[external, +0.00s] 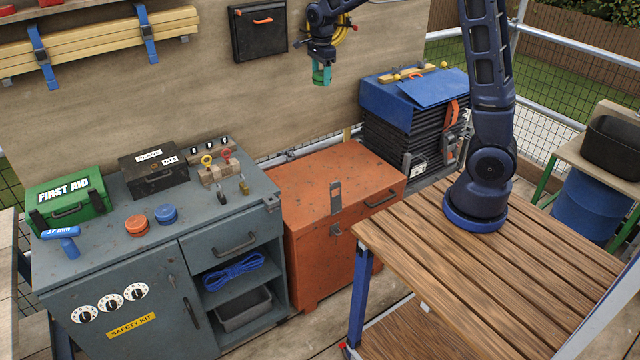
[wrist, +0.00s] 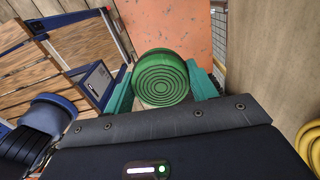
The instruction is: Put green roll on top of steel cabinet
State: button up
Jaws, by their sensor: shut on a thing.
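The green roll (wrist: 162,82) sits between the teal fingers of my gripper (wrist: 162,92), its ringed round end facing the wrist camera. In the external view, my gripper (external: 321,76) hangs high in front of the wooden wall, above and behind the orange chest, with its fingers pointing down. The roll is hard to tell from the teal fingers there. The steel cabinet (external: 110,262) is the grey-blue one at the left. My gripper is to the right of its top and well above it.
The cabinet top holds a green first aid box (external: 70,203), a black case (external: 153,170), orange and blue discs (external: 136,226), a blue tool (external: 62,238) and padlocks (external: 243,187). Bare patches show between them. An orange chest (external: 335,190) stands right of it. A black wall box (external: 262,30) hangs behind.

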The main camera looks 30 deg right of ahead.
jog(key=w+a+n, duration=0.2)
jog(key=w+a, duration=0.1)
jog(key=a, duration=1.2)
jog(key=n, duration=0.6)
send_over(194, 208)
notch_tip(194, 208, down, 4)
jog(key=f, duration=0.1)
notch_tip(194, 208, down, 20)
jog(key=shift+s+f, duration=0.1)
jog(key=shift+f, duration=0.1)
jog(key=shift+f, duration=0.15)
jog(key=o, duration=1)
jog(key=shift+o, duration=0.2)
